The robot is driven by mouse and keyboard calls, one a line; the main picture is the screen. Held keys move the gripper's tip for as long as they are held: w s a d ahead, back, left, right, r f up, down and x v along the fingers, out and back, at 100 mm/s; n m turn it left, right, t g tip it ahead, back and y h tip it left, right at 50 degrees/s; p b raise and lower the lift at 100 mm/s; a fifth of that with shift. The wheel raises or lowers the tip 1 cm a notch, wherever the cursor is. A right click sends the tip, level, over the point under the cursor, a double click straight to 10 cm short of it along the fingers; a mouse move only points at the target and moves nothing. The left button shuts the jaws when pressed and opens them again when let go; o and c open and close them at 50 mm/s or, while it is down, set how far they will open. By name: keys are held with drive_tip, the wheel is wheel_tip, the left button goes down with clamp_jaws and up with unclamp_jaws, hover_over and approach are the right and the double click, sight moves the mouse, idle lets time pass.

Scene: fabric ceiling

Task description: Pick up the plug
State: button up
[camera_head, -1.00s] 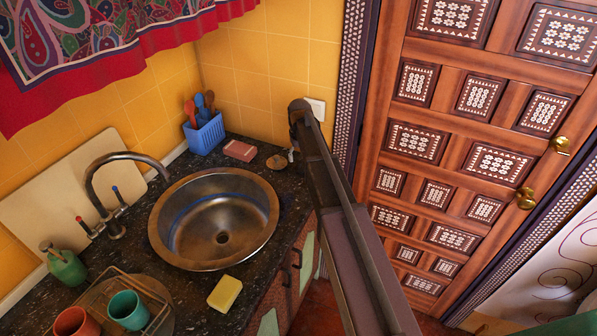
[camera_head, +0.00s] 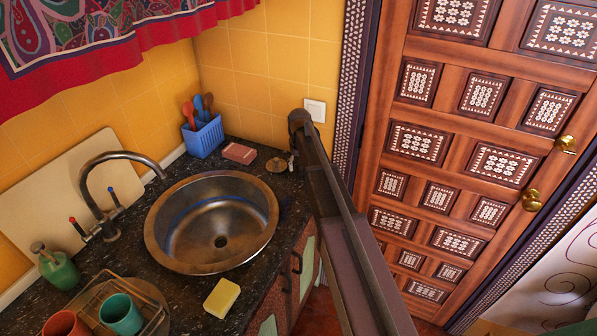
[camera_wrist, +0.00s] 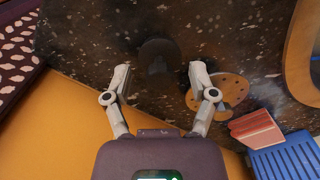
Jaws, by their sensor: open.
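A dark, round, low shape, which looks like the plug (camera_wrist: 158,53), lies on the black speckled counter in the wrist view. It is dim against the counter, so its outline and height are hard to tell. My gripper (camera_wrist: 160,72) is open, with one finger to each side of the space just short of the dark shape, and nothing is held. In the head view my arm covers that spot, and only a bit of my gripper (camera_head: 292,160) shows at the counter's back right corner.
A brown disc with holes (camera_wrist: 232,88) lies close by my right finger; it also shows in the head view (camera_head: 276,165). A pink block (camera_head: 239,153) and a blue utensil basket (camera_head: 203,138) stand near the wall. The sink (camera_head: 212,222) is to the left.

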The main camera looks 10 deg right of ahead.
sight(299, 164)
clamp_jaws()
drive_tip(key=shift+r, duration=0.1)
idle(0.4)
wheel_tip(299, 164, up, 3)
drive_tip(key=p, duration=0.3)
drive_tip(key=shift+r+p, duration=0.2)
drive_tip(key=shift+p, duration=0.1)
drive_tip(key=s+d+r+p, duration=0.1)
drive_tip(key=s+d, duration=0.1)
drive_tip(key=s, duration=1.3)
drive_tip(key=shift+s+d+r, duration=0.2)
drive_tip(key=shift+s, duration=0.2)
